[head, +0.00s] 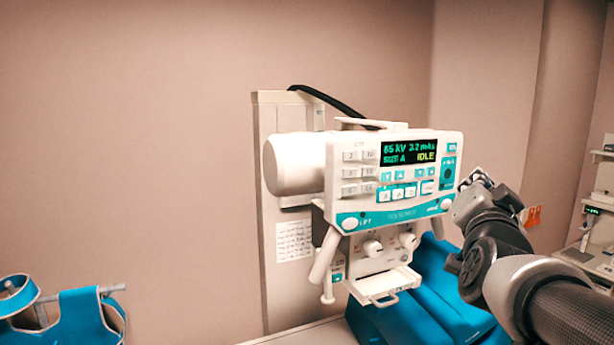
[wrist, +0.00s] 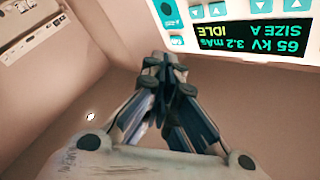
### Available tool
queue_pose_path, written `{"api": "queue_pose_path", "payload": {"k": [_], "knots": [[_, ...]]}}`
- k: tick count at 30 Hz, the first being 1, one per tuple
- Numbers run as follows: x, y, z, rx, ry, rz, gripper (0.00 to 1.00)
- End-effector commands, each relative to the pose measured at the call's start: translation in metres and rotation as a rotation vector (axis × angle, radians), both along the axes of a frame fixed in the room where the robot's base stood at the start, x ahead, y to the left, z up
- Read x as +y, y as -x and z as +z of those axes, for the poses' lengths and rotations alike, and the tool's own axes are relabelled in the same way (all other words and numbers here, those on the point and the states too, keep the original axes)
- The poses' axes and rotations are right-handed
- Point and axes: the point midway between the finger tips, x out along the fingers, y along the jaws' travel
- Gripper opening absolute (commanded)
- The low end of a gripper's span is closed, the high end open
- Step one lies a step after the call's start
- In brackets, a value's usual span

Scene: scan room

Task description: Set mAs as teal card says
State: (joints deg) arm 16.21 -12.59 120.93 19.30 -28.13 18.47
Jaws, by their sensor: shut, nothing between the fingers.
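The white X-ray unit (head: 300,165) has a control panel (head: 395,215) with white and teal buttons. Its display (head: 409,152) shows 65 kV, about 3.2 mAs, SIZE A and IDLE; the same display (wrist: 250,42) is upside down in the wrist view and reads 3.2 mAs there. Small teal arrow buttons (head: 403,175) sit below the display. My gripper (head: 474,182) is shut and empty at the panel's right edge. In the wrist view my gripper's fingers (wrist: 165,62) are together near the panel's edge. I cannot make out a teal card.
A handwritten white sheet (head: 294,241) hangs below the tube head. Knobs (head: 372,247) and a pull-out tray (head: 383,287) are under the panel. Blue padding (head: 440,290) lies beneath. An orange card (head: 533,215) shows behind my arm. Shelves (head: 598,210) stand far right.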

Motion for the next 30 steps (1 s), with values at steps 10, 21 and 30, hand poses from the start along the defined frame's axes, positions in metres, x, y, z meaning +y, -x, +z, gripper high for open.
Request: {"api": "queue_pose_path", "payload": {"k": [10, 21, 30], "knots": [[0.001, -0.002, 0.001, 0.001, 0.001, 0.0, 0.0], [0.016, -0.043, 0.004, 0.004, 0.0, 0.004, 0.0], [0.027, -0.075, 0.0, 0.002, 0.001, 0.001, 0.0]]}}
